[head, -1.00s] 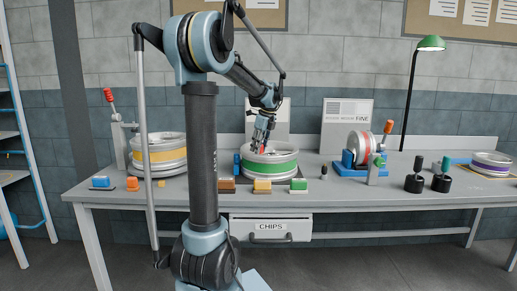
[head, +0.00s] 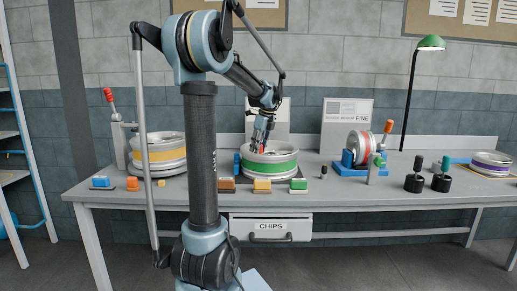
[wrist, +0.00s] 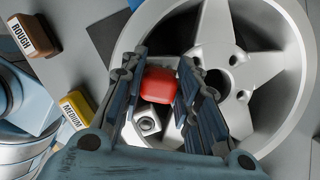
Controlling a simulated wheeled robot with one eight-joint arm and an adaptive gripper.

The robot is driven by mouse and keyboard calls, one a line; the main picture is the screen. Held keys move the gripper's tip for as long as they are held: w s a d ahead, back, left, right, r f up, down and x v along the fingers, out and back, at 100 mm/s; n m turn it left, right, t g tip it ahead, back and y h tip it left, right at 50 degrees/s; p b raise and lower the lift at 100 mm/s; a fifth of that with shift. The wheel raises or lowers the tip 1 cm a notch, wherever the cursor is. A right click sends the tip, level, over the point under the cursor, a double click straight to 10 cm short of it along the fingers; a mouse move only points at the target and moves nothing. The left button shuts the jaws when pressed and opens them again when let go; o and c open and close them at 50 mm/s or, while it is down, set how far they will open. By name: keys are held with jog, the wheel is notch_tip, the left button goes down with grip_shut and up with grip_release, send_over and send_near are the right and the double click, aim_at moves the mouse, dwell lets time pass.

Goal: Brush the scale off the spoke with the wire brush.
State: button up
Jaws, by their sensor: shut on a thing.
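A silvery wheel with a green band (head: 282,168) lies flat on the bench; its spokes (wrist: 217,32) fill much of the wrist view. My gripper (head: 261,147) reaches down into the wheel from above. In the wrist view its fingers (wrist: 161,75) are shut on a red piece (wrist: 158,86), which looks like the grip of the wire brush. Bristles are hidden, so contact with a spoke cannot be told. A metal hexagonal part (wrist: 148,122) shows between the fingers, below the red piece. I cannot make out scale on the visible spokes.
Brown ROUGH (wrist: 33,36), yellow MEDIUM (wrist: 76,109) and green (head: 299,185) blocks sit along the bench front. A yellow-banded wheel (head: 165,156) stands left; a red-banded wheel (head: 360,145) on a blue stand and black holders (head: 414,183) stand right. A CHIPS drawer (head: 270,227) is below.

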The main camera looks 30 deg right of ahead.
dwell(1.0)
jog(key=shift+w+d, duration=0.2)
jog(key=shift+d, duration=0.3)
jog(key=shift+s+a, duration=0.25)
jog(key=shift+a, duration=0.3)
jog(key=shift+d, duration=0.1)
jog(key=shift+w+d, duration=0.25)
jog(key=shift+d, duration=0.15)
jog(key=shift+a, duration=0.1)
jog(key=shift+s+a, duration=0.25)
jog(key=shift+a, duration=0.2)
jog(key=shift+d, duration=0.1)
